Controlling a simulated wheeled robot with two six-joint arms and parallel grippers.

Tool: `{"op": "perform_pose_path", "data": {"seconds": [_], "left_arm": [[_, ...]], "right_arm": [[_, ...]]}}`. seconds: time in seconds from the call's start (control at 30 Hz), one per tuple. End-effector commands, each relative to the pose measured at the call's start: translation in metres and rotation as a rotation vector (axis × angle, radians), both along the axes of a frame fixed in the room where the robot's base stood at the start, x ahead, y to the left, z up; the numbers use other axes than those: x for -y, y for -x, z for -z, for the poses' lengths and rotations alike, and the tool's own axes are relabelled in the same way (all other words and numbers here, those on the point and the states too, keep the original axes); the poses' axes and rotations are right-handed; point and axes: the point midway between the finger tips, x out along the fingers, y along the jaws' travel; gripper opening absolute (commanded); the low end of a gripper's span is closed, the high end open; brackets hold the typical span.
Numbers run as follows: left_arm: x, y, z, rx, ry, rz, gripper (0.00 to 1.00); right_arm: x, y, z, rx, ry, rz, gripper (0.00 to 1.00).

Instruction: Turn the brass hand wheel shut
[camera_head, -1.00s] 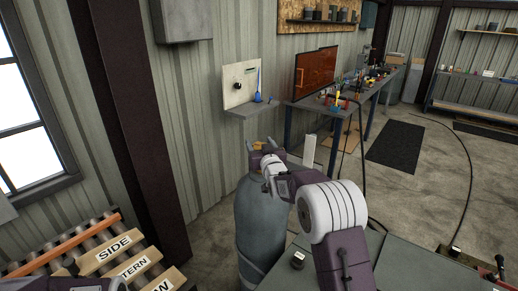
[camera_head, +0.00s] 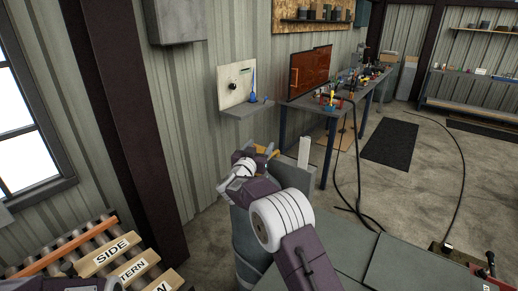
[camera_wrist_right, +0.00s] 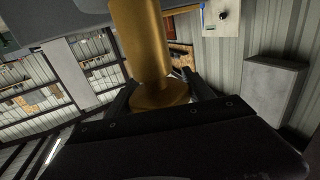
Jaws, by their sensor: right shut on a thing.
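The brass hand wheel (camera_head: 263,151) sits at the top of a tall grey-green cylinder (camera_head: 243,246) in the middle of the head view. Only a small brass part of it shows between the fingers there. In the right wrist view a thick brass post (camera_wrist_right: 140,40) ends in a round brass disc between the finger bases. My right gripper (camera_head: 266,149) is shut on the brass piece, and its fingers (camera_wrist_right: 160,92) flank it in the wrist view. My wrist and forearm hide much of the cylinder. My left gripper is not in view; a piece of my left arm shows at the bottom left.
A small wall shelf (camera_head: 247,110) with a blue bottle is behind the cylinder. A workbench (camera_head: 352,98) with tools and an orange screen (camera_head: 309,72) stands beyond it. Labelled wooden blocks (camera_head: 104,256) lie on a rack at the lower left. A hose hangs at the bench.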

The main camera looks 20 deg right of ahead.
Motion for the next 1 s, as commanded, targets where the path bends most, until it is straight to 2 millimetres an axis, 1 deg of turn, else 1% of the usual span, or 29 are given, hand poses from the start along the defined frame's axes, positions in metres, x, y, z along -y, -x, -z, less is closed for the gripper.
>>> {"op": "perform_pose_path", "data": {"seconds": [0.47, 0.5, 0.53, 0.57, 1.0], "left_arm": [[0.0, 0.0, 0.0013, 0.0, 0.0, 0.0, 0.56], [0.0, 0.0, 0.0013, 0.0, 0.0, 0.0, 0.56], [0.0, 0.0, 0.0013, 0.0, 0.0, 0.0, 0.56], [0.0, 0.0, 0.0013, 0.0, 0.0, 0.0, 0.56], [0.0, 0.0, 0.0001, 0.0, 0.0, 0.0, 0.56]], "right_arm": [[0.0004, 0.0, -0.0023, 0.004, 0.0, 0.013, 0.2], [0.0004, 0.0, -0.0023, 0.004, 0.0, 0.012, 0.72], [0.0004, 0.0, -0.0022, 0.004, 0.0, 0.012, 0.8], [0.0004, 0.0, -0.0021, 0.004, 0.0, 0.012, 0.83], [0.0032, -0.0004, -0.0014, 0.001, 0.0, 0.012, 0.83]]}}
